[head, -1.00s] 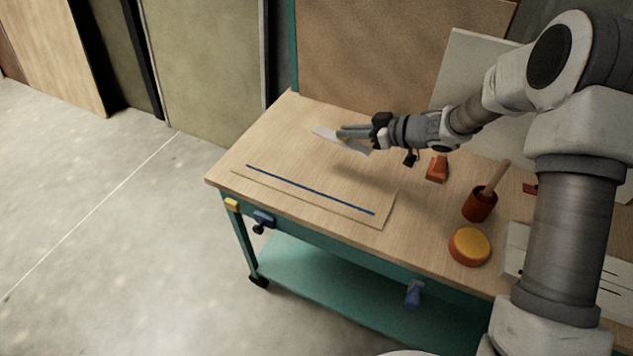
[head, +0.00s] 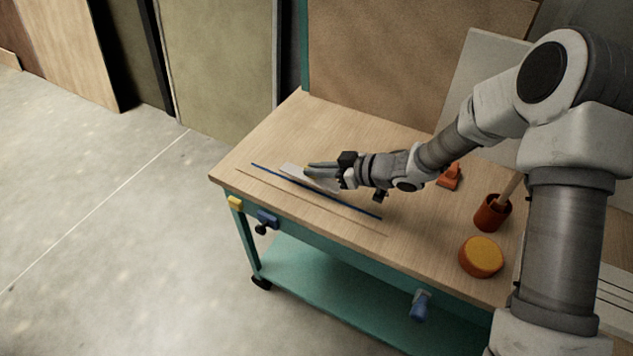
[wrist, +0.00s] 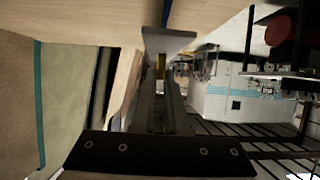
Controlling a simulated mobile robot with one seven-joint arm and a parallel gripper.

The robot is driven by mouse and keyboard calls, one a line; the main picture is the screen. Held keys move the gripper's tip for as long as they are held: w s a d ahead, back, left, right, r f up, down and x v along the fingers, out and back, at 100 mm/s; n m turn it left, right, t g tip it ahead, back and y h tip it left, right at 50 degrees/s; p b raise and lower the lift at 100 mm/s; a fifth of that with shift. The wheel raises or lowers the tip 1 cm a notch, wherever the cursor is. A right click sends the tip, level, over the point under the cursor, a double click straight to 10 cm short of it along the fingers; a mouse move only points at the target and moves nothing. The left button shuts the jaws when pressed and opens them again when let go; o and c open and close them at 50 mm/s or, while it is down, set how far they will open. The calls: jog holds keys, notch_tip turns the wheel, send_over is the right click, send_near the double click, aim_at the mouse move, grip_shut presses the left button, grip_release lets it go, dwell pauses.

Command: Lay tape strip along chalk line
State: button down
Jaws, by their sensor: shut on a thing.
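The blue chalk line (head: 350,204) runs lengthwise near the front edge of the wooden bench top. My gripper (head: 309,171) is shut on the pale tape strip (head: 291,169), just behind the line in the head view. The strip lies roughly parallel to the line, and its middle is hidden by the fingers. Whether it touches the bench is unclear. In the wrist view, the strip (wrist: 182,40) crosses the fingertips (wrist: 160,68), and a short piece of the blue line (wrist: 166,12) shows beyond it.
On the bench (head: 290,125) stand an orange-red block (head: 449,177), a dark red cup (head: 490,214) with a wooden handle, and a yellow-topped round tin (head: 481,256). The bench's back left is clear.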

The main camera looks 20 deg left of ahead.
aim_at(321, 181)
jog(key=shift+f+b, duration=0.35)
jog(key=shift+f, duration=1.65)
jog(key=shift+f, duration=0.15)
jog(key=c, duration=0.9)
grip_release()
jog(key=shift+c, duration=0.2)
